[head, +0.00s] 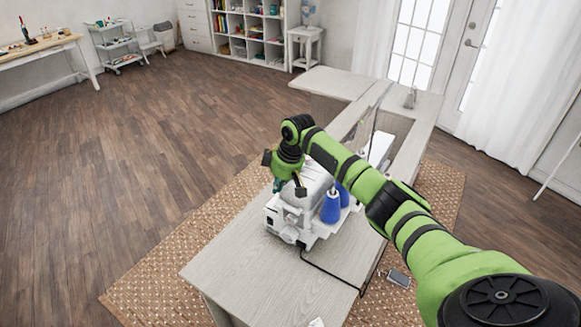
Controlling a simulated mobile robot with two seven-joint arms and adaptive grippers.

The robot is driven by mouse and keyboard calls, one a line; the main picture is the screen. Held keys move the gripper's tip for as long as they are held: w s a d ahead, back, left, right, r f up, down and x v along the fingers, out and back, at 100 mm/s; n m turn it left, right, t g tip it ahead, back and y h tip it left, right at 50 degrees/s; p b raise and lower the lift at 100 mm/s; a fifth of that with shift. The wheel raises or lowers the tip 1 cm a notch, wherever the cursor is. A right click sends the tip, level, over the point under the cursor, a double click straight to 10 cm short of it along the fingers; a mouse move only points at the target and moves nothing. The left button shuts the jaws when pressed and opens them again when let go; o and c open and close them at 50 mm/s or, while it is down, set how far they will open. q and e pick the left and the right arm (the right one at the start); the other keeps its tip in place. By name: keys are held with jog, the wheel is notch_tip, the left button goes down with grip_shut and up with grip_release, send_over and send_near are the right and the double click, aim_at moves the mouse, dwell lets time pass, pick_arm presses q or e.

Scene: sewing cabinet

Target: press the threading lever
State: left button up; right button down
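A white sewing machine (290,222) with blue thread cones (331,208) stands on the pale wooden sewing cabinet (243,268). The threading lever is too small to make out, and my arm covers part of the machine. My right arm reaches in from the lower right over the machine. My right gripper (288,186) points down at the machine's top, at its left side. I cannot tell whether it touches the machine or whether its fingers are open or shut. My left gripper is not in view.
A black cable (332,276) runs from the machine over the cabinet's right edge. A dark foot pedal (398,278) lies on the woven rug (158,283). The near part of the cabinet top is mostly clear. The wooden floor at the left is open.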

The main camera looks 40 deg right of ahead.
jog(key=s+d+r+b, duration=0.1)
jog(key=s+r+b, duration=0.1)
jog(key=s+r, duration=0.2)
notch_tip(320, 180, up, 3)
jog(key=shift+d+f, duration=0.15)
jog(key=shift+d, duration=0.1)
jog(key=shift+s, duration=0.1)
dwell(0.6)
